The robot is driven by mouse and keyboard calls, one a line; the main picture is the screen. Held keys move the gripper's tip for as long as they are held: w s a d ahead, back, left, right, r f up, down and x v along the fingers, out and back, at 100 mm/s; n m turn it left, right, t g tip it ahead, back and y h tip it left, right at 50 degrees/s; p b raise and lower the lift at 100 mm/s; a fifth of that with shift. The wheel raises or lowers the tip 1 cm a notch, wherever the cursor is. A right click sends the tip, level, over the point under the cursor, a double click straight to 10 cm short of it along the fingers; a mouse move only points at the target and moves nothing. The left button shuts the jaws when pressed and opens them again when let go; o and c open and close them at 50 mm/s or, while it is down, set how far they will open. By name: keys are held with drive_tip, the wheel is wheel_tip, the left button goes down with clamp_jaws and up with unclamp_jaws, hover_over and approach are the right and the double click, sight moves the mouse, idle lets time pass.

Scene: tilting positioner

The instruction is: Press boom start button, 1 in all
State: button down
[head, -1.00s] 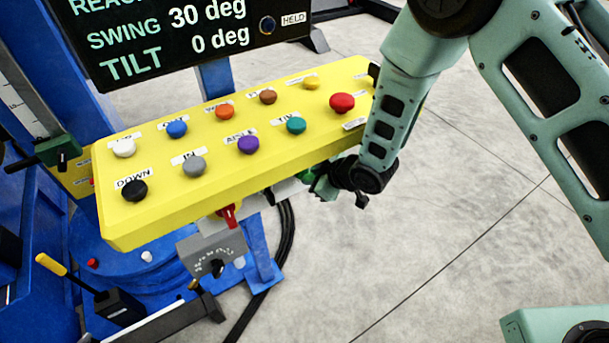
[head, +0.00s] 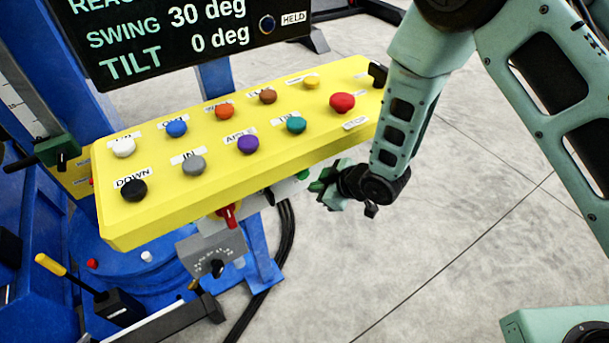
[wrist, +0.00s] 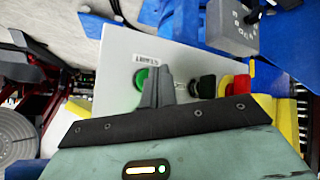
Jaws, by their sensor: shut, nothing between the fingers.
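A green round button (wrist: 146,78) sits on a light grey box (wrist: 118,62) in the wrist view, under a label that reads START, seen upside down. In the head view a bit of green (head: 303,175) shows below the yellow panel, just left of my gripper (head: 328,187). My gripper also shows in the wrist view (wrist: 158,74), its fingers together and empty. The fingertips overlap the right edge of the green button in that view; whether they touch it I cannot tell.
A dark knob (wrist: 205,87) and a red switch (wrist: 240,85) stand right of the button in the wrist view. The yellow panel (head: 230,190) with several coloured buttons overhangs the grey box. A display (head: 180,40) reads swing 30 deg, tilt 0 deg.

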drive_tip(key=s+d, duration=0.2)
drive_tip(key=s, duration=0.1)
drive_tip(key=shift+d, duration=0.1)
drive_tip(key=shift+s, duration=0.1)
idle(0.8)
